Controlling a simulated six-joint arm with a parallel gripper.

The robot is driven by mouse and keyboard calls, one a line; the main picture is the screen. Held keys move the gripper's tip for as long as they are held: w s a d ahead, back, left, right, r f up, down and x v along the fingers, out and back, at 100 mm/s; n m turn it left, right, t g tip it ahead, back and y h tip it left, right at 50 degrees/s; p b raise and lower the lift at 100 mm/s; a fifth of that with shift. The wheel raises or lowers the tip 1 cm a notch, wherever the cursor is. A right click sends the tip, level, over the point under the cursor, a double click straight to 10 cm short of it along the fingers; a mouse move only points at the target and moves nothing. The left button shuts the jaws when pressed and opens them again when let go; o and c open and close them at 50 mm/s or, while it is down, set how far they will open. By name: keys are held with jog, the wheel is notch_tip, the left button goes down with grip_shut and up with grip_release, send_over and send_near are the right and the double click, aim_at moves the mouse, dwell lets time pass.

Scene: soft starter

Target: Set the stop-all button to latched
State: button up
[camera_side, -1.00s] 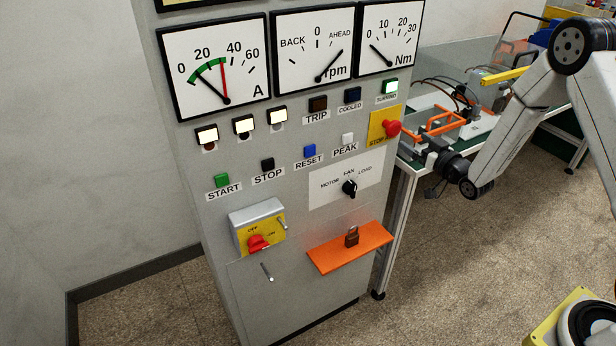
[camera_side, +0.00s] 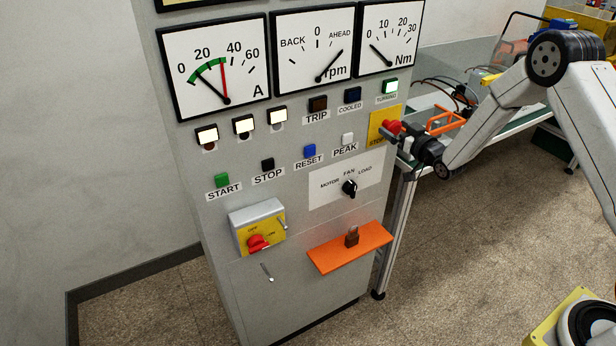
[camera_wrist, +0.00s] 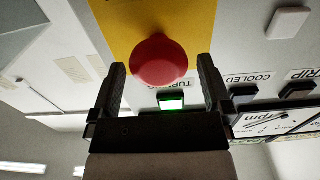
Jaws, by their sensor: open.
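The stop-all button is a red mushroom button (camera_side: 391,127) on a yellow plate (camera_side: 377,122) marked STOP, at the right edge of the grey panel. In the wrist view the red button (camera_wrist: 159,58) lies between and just beyond the tips of my open gripper (camera_wrist: 164,72). The fingers stand either side of it with a gap to each. In the side view my gripper (camera_side: 402,132) is right at the button and partly covers it. I cannot tell whether anything touches the button or whether it is pushed in.
The green TURNING lamp (camera_side: 390,86) is lit above the button. The white PEAK button (camera_side: 348,139) and the black FAN selector (camera_side: 349,188) are nearby. An orange shelf (camera_side: 340,254) with a padlock (camera_side: 352,236) juts out below. A bench with equipment stands behind at right.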

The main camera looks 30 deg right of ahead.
jog(key=shift+w, duration=0.1)
grip_shut()
jog(key=shift+w, duration=0.8)
jog(key=shift+r, duration=0.1)
grip_release()
jog(key=shift+w, duration=0.1)
jog(key=shift+s, duration=0.25)
jog(key=s, duration=0.7)
jog(key=shift+s, duration=0.2)
